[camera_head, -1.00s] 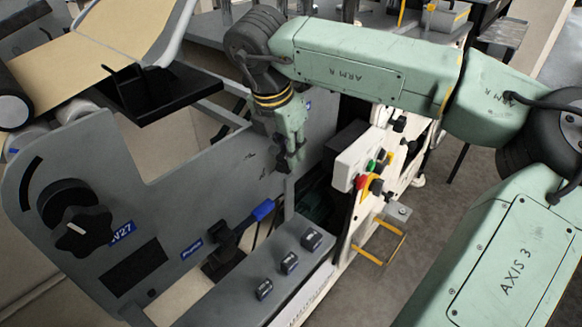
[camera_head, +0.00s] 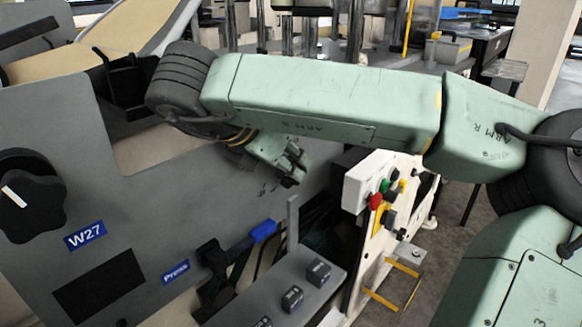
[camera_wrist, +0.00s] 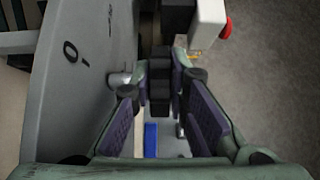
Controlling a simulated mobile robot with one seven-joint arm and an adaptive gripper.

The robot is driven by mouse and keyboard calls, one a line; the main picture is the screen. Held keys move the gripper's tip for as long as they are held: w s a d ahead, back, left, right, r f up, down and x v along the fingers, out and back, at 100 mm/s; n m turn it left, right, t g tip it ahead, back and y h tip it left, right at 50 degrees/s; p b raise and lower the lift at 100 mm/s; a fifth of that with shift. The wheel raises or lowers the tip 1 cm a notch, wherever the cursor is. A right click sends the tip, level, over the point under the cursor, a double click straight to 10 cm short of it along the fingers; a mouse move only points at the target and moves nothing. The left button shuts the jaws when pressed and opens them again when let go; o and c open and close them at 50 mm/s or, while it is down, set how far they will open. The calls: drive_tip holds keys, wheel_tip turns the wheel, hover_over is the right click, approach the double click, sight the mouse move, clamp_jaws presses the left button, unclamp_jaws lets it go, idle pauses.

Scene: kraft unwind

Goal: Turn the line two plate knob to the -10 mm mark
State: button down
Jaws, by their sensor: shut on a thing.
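My gripper (camera_head: 292,165) is beside the grey machine panel in the head view, and its jaws show small there. In the wrist view its two purple-padded fingers (camera_wrist: 160,100) are closed on a dark, stepped thing (camera_wrist: 160,82) that looks like the plate knob. The fingers and the viewing angle hide much of its shape. A grey plate (camera_wrist: 85,100) to the left carries a black "0" (camera_wrist: 70,51) and another, unclear mark. I cannot read a -10 mm mark or see a pointer.
A white control box (camera_head: 367,182) with coloured buttons stands right of my gripper. A blue-ended lever (camera_head: 262,231) is below.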

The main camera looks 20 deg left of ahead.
drive_tip(key=c, duration=1.6)
unclamp_jaws()
drive_tip(key=shift+o, duration=0.2)
drive_tip(key=shift+r+p, duration=0.15)
drive_tip(key=shift+p, duration=0.15)
